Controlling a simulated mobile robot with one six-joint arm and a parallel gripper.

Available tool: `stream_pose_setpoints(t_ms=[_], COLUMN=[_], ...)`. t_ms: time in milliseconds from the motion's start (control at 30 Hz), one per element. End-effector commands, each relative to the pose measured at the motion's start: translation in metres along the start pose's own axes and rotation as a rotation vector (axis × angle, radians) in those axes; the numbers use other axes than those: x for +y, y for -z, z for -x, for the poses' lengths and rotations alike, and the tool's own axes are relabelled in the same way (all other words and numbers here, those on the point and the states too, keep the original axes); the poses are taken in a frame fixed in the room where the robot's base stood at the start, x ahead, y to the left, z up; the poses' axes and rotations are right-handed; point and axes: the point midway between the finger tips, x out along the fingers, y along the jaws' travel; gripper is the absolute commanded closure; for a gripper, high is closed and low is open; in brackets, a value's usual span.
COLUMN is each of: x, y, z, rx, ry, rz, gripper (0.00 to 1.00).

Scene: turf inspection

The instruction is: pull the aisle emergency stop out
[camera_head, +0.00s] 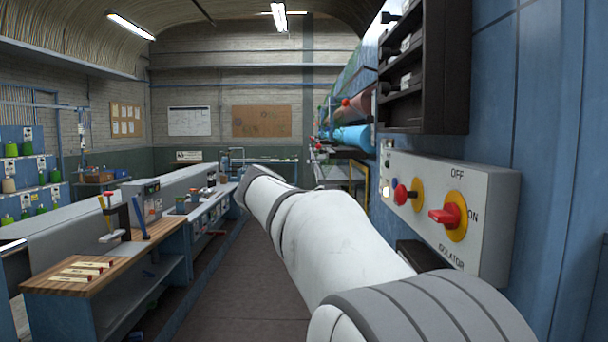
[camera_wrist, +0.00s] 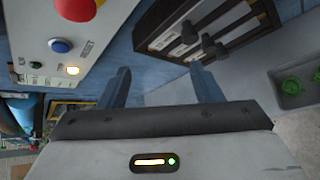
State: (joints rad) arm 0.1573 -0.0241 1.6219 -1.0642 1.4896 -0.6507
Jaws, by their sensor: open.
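The aisle emergency stop is a red mushroom button (camera_head: 402,194) on a yellow plate, on a grey control box (camera_head: 490,190) on the right wall. A red rotary isolator switch (camera_head: 450,215) sits right of it, marked OFF and ON. In the wrist view, a red button (camera_wrist: 75,8), seemingly the stop, is cut off by the top edge. My gripper (camera_wrist: 159,75) is open and empty, its fingers apart from the box and button. In the head view my arm extends forward, left of the box; the gripper cannot be made out there.
A blue button (camera_wrist: 61,45) and a lit lamp (camera_wrist: 72,70) are on the box. A dark rack (camera_head: 425,70) hangs above it. A wooden-topped bench (camera_head: 70,285) lines the left. The aisle floor (camera_head: 270,300) between is clear.

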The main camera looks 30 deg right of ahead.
Motion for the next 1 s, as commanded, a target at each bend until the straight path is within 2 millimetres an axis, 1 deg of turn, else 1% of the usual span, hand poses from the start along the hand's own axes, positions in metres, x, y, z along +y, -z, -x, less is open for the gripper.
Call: stream_pose_setpoints(t_ms=[33, 100, 200, 233, 367, 600, 700, 833, 1000], x=[0.029, 0.054, 0.074, 0.077, 0.083, 0.086, 0.088, 0.088, 0.088], y=[-0.016, -0.033, -0.048, -0.051, -0.058, -0.068, -0.07, -0.072, -0.073], z=[0.004, 0.007, 0.01, 0.01, 0.001, -0.036, -0.049, -0.059, -0.063], rx=[-0.068, -0.149, -0.222, -0.235, -0.257, -0.255, -0.253, -0.251, -0.249], ry=[-0.029, -0.06, -0.084, -0.088, -0.093, -0.093, -0.093, -0.095, -0.096], rz=[0.015, 0.035, 0.049, 0.052, 0.056, 0.055, 0.056, 0.056, 0.055], gripper=[0.41, 0.41, 0.41, 0.41, 0.41, 0.41, 0.41, 0.41, 0.41])
